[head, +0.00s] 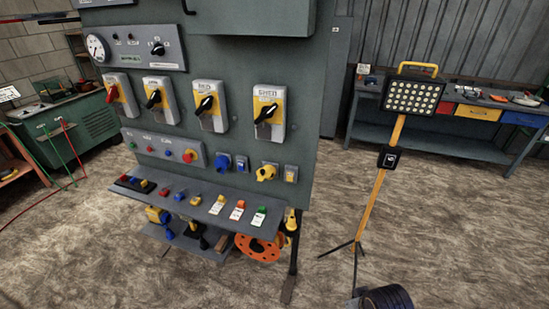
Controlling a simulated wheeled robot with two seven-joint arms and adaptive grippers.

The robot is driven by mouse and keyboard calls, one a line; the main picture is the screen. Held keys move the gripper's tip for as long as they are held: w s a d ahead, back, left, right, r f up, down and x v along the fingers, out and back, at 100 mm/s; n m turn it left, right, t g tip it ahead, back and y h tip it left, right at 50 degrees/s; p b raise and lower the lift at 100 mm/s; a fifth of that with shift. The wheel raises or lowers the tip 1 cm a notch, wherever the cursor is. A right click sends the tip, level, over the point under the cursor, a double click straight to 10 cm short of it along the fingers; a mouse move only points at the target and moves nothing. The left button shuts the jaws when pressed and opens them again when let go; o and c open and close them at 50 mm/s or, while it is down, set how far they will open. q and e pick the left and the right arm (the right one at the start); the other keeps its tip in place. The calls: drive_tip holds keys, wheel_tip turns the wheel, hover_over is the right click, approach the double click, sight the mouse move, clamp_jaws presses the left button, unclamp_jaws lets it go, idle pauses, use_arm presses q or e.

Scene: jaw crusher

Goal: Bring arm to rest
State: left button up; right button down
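Neither of my grippers can be made out in the head view, so I cannot see whether they are open or hold anything. The large grey-green control panel (238,152) stands left of centre. It carries a red-handled switch (113,93) and several black-handled rotary switches, such as the rightmost one (267,113). Below them is a strip with a red button on yellow (190,156), then a blue socket (223,162) and a yellow plug (266,172). No gripper touches the panel in this view.
A shelf (150,198) below the panel holds padlocks and tags. An orange reel (260,247) sits underneath. A work light (412,95) on a yellow tripod stands right. A workbench (440,142) is behind it, a green cabinet (70,125) at left. Floor (460,235) is clear at right.

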drive_tip(key=s+f+g, duration=0.1)
drive_tip(key=s+f, duration=0.1)
drive_tip(key=f, duration=1.4)
drive_tip(key=s+f, duration=0.3)
drive_tip(key=f, duration=1.3)
drive_tip(key=s+d+f, duration=0.2)
drive_tip(key=s+f, duration=0.6)
drive_tip(key=s, duration=0.2)
drive_tip(key=s+d+f+g, duration=0.1)
drive_tip(key=s+d+f, duration=0.1)
drive_tip(key=s+f, duration=0.7)
drive_tip(key=shift+s+f, duration=0.15)
drive_tip(key=shift+s, duration=0.75)
